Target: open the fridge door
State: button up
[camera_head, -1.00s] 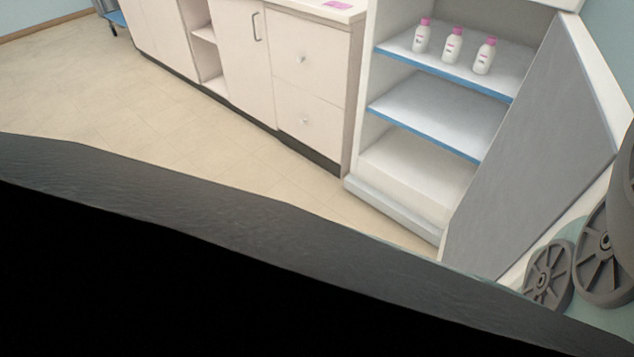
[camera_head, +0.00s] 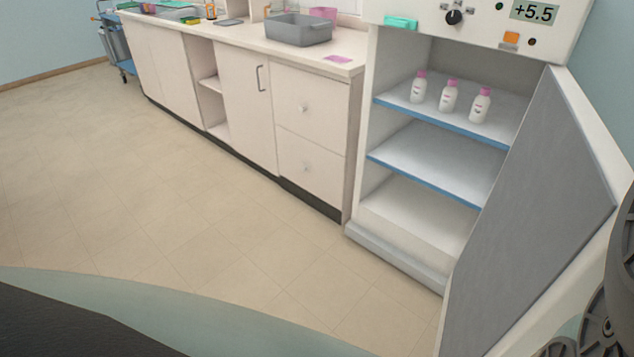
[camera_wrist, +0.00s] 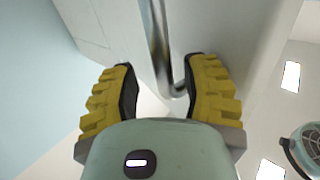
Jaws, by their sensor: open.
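The fridge (camera_head: 398,250) stands at the right in the head view with its door (camera_head: 535,220) swung wide open toward the right. Its shelves show, and several white bottles with pink caps (camera_head: 448,97) stand on the top shelf. In the wrist view my gripper (camera_wrist: 160,85) is open, with its yellow ribbed fingers apart. A curved metal handle (camera_wrist: 160,45) on a pale panel lies between the fingers, closer to the right one. I cannot tell whether a finger touches it. The fingers are not in the head view.
A counter (camera_head: 345,68) with drawers and cupboards runs left of the fridge, carrying a grey basin (camera_head: 298,32). A control panel with a +5.5 display (camera_head: 534,12) is above the fridge opening. A blue cart (camera_head: 118,50) stands far left. The floor (camera_head: 200,220) in front is clear.

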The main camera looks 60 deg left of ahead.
jog(key=shift+r, duration=1.95)
jog(key=shift+d, duration=0.1)
